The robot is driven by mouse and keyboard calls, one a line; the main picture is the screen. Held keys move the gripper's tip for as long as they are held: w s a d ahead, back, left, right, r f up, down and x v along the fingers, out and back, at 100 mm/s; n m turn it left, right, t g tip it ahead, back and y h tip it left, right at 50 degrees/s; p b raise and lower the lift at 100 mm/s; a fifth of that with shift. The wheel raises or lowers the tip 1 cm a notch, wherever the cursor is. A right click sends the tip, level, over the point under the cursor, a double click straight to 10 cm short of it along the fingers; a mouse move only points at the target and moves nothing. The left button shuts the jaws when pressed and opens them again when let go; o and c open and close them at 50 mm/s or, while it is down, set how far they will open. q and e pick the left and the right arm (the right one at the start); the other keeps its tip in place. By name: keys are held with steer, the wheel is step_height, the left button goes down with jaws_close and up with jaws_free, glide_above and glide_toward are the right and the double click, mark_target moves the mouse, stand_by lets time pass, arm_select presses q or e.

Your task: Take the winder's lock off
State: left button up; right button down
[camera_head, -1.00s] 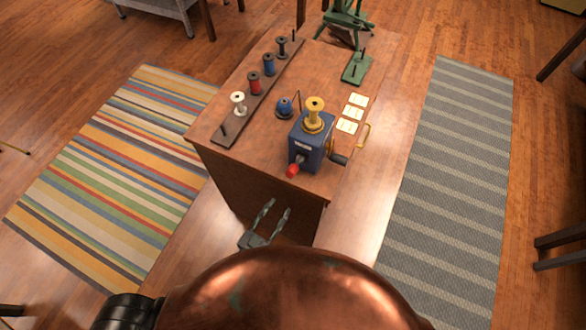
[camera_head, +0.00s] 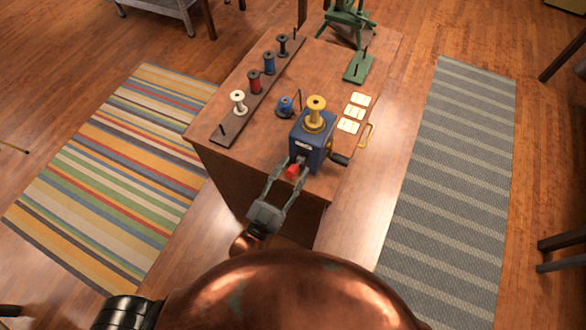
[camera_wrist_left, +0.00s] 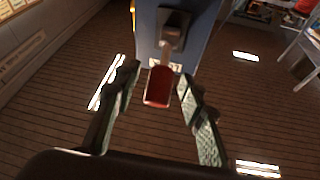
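The winder (camera_head: 312,143) is a blue box at the table's near right corner, with a yellow spool (camera_head: 316,112) on top and a dark crank (camera_head: 340,159) on its right side. A red-ended lock (camera_head: 292,171) sticks out low on its near face. The lock's red grip (camera_wrist_left: 158,88) shows in the left wrist view on a metal stem. My left gripper (camera_head: 291,166) is open, its fingers on either side of the red grip. In the left wrist view (camera_wrist_left: 158,76), gaps show between the fingers and the grip. My right gripper is not in view.
A dark rack (camera_head: 232,125) with several spools stands along the table's left side. A small blue spool (camera_head: 285,104) sits behind the winder. Pale cards (camera_head: 348,125) and a yellow handle (camera_head: 367,135) are to its right. A green stand (camera_head: 358,68) is at the back.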

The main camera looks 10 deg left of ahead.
arm_select(q)
steer(key=shift+c, duration=0.5)
jaws_close()
stand_by(0.3)
